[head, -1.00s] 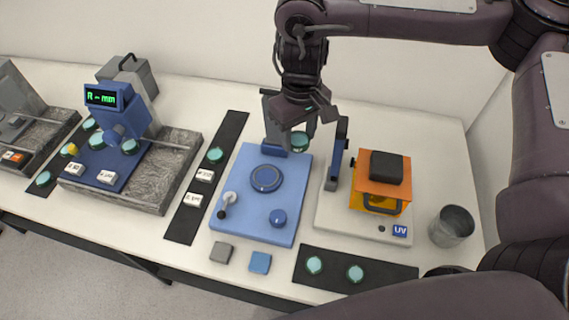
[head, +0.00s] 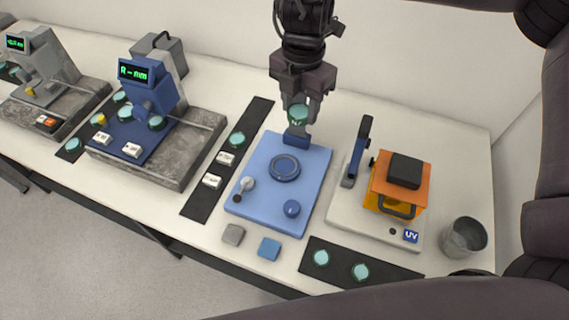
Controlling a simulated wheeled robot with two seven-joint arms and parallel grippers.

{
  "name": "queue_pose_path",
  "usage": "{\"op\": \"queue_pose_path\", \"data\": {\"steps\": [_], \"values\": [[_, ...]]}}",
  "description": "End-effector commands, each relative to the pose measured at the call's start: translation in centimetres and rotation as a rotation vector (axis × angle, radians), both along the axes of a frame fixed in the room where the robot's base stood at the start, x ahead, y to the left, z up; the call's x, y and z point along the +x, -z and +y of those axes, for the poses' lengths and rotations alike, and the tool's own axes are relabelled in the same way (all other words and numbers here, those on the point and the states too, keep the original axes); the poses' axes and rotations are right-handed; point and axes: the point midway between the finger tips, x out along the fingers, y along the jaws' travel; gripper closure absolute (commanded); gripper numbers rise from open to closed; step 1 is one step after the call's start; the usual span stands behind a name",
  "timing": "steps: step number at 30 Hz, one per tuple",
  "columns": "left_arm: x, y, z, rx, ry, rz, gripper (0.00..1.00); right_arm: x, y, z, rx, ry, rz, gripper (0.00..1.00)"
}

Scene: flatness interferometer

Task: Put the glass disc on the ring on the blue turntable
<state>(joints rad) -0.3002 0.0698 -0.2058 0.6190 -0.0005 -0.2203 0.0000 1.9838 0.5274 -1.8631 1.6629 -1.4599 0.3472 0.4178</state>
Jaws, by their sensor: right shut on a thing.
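The blue turntable (head: 256,198) is a flat blue plate on the white table, with a dark blue ring (head: 285,168) in its middle, bare on top. My right gripper (head: 299,115) points down over the back part of the turntable. It is shut on a teal glass disc (head: 299,112), which appears to be above the plate and behind the ring. My left gripper is out of view.
Right of the turntable stands an orange UV box (head: 398,186) on a white base with a dark upright post (head: 358,150). A metal cup (head: 463,238) is at the far right. Black strips with more discs lie left (head: 228,160) and front (head: 343,270). Blue and grey gauges stand left.

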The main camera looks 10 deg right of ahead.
Motion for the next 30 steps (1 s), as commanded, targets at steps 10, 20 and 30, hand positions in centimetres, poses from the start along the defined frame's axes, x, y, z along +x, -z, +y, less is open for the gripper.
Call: {"op": "queue_pose_path", "data": {"steps": [10,20,30], "values": [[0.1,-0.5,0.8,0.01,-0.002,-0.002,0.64,0.3,-2.0,2.0,-0.003,-0.687,-0.002,0.79],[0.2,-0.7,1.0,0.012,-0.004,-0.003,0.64,0.4,-2.7,2.9,-0.003,-1.05,0.0,0.79],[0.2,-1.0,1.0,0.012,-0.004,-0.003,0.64,0.2,3.8,3.0,0.004,-1.076,0.007,0.79]]}}
